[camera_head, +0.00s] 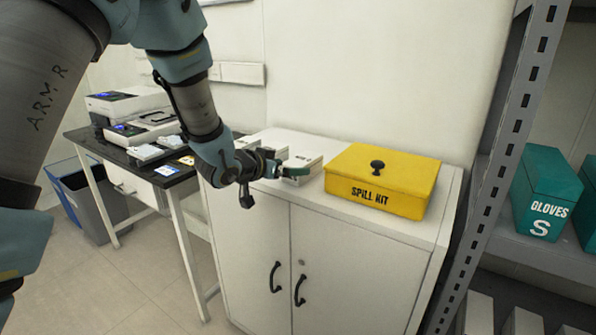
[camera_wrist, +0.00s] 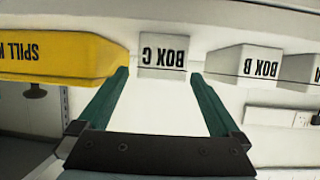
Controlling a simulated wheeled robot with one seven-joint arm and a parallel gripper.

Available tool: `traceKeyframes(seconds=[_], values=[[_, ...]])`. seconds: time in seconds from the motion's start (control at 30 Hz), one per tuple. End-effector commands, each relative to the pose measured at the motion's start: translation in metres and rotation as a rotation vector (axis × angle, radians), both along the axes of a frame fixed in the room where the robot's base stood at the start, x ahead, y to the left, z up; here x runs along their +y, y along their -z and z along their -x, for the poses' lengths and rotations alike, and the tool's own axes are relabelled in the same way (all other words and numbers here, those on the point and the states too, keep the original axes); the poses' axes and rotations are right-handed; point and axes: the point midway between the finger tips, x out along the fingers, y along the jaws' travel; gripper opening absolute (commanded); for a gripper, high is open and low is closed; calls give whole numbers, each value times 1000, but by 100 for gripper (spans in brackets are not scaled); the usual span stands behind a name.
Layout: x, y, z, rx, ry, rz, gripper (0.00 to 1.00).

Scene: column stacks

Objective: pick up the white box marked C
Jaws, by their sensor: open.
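The white box marked C (camera_wrist: 163,57) shows in the wrist view, upside down, straight ahead between the tips of my gripper (camera_wrist: 159,76). My gripper is open, with one green finger on each side of the box's near face. I cannot tell whether the fingertips reach past that face or touch it. In the head view my gripper (camera_head: 296,172) is low over the white cabinet top, left of the yellow spill kit, and partly hides a white box (camera_head: 307,162) there.
The yellow spill kit (camera_head: 382,180) stands close beside box C; it also shows in the wrist view (camera_wrist: 55,57). Box B (camera_wrist: 248,62) is on the other side, with a gap. The white cabinet (camera_head: 335,262) stands between a dark table (camera_head: 118,153) and a metal shelf rack (camera_head: 497,160).

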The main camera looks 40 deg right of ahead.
Motion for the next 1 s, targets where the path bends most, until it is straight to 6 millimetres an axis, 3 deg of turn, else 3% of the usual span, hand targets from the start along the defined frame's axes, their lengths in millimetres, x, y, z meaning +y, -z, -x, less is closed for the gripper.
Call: traceKeyframes(seconds=[0.63,0.93,1.0], values=[[-64,23,-15,1,-2,-2,100],[-68,26,-17,1,-4,-1,100],[-68,26,-16,1,-4,-1,93]])
